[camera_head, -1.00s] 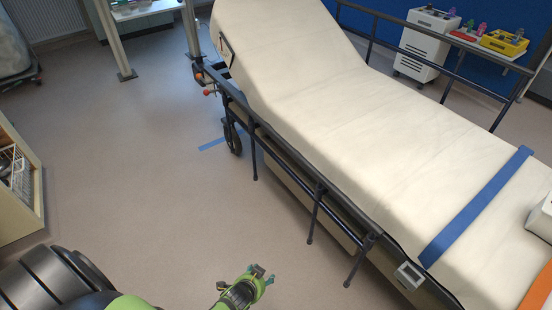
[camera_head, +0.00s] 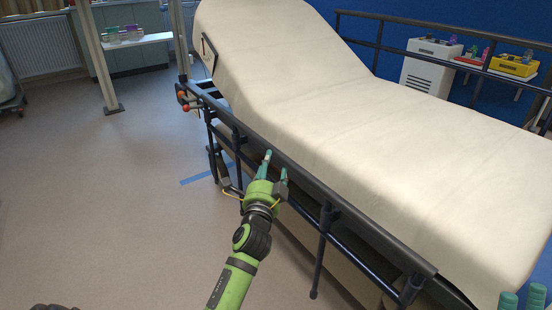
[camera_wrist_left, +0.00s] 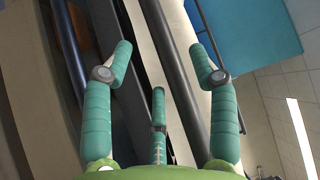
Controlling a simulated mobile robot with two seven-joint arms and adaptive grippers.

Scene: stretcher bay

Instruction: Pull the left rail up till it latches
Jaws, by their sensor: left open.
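The left rail (camera_head: 300,172) is a dark bar along the near side of the stretcher (camera_head: 330,110). It sits low, below the mattress top, with its posts hanging beneath it. My left gripper (camera_head: 276,164) is at the middle of this rail, its fingers spread at the bar. In the left wrist view my left gripper (camera_wrist_left: 165,65) is open, and a dark bar (camera_wrist_left: 175,75) runs between its fingers; it is not gripped. Two teal fingertips of my right gripper (camera_head: 522,298) show at the bottom right corner; the rest of it is out of frame.
The far rail (camera_head: 440,57) stands raised. Behind it are a white cabinet (camera_head: 428,70) and a yellow box (camera_head: 514,66). Red-tipped levers (camera_head: 184,100) stick out near the rail's far end. The floor (camera_head: 110,210) at the left is clear.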

